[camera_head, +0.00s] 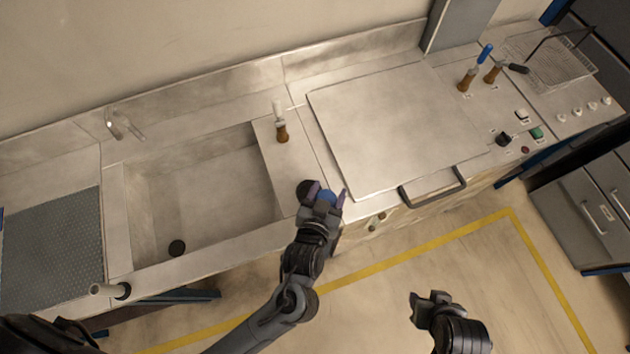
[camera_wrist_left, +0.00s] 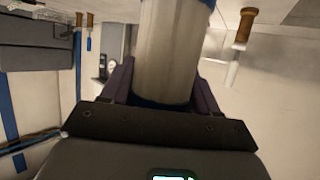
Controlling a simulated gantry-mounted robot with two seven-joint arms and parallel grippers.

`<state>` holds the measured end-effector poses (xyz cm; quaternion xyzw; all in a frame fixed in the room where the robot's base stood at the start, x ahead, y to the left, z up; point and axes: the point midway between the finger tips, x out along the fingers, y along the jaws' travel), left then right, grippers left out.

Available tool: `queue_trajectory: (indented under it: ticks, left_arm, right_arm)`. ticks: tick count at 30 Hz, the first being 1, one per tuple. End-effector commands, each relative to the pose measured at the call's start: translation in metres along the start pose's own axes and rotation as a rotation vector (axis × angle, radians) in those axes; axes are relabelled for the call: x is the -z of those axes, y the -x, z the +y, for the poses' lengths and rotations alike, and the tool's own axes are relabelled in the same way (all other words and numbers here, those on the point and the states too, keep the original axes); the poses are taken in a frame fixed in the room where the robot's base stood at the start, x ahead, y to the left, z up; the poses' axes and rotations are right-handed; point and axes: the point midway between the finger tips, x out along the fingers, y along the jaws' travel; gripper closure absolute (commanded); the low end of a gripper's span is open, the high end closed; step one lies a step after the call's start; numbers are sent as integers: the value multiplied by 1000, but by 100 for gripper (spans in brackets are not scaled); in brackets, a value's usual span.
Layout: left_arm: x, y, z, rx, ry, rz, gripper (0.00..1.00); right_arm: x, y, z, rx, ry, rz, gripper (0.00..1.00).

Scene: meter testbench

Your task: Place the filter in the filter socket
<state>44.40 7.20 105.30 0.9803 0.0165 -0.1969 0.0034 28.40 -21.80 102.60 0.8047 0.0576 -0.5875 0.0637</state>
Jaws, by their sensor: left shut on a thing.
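My left gripper (camera_head: 325,194) is shut on the filter, over the counter's front edge between the sink and the large lid. In the head view only the filter's blue end (camera_head: 326,198) shows between the fingers. In the left wrist view the filter (camera_wrist_left: 168,50) is a pale grey cylinder with blue at its ends, standing between the two dark fingers. A dark round thing (camera_head: 306,189) lies right beside the gripper; I cannot tell whether it is the filter socket. My right gripper (camera_head: 431,298) hangs over the floor, apart from the counter, and its opening is unclear.
The sink (camera_head: 205,185) lies to the left. A flat metal lid (camera_head: 390,125) with a dark front handle (camera_head: 433,188) lies to the right. A brown-based valve (camera_head: 281,124) stands behind the gripper. A pale pipe (camera_head: 108,290) sticks out at the sink's front left.

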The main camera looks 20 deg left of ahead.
Motion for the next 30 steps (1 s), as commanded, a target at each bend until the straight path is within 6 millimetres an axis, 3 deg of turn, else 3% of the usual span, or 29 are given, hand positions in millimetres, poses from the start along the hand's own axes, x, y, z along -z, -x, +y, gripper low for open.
queue_trajectory:
  ticks: [6,13,20,30]
  left_arm:
    - [-13,-40,-35,2,-6,3,75]
    - [-22,-70,-61,0,-3,4,75]
    - [-27,-80,-69,-1,1,2,75]
    - [-60,-94,-69,-1,0,2,75]
  right_arm:
    - [-2,-4,-1,1,0,-2,57]
    - [-2,-5,0,1,0,-1,57]
    - [-1,-5,0,1,-2,1,57]
    - [-1,-6,-1,3,-5,1,57]
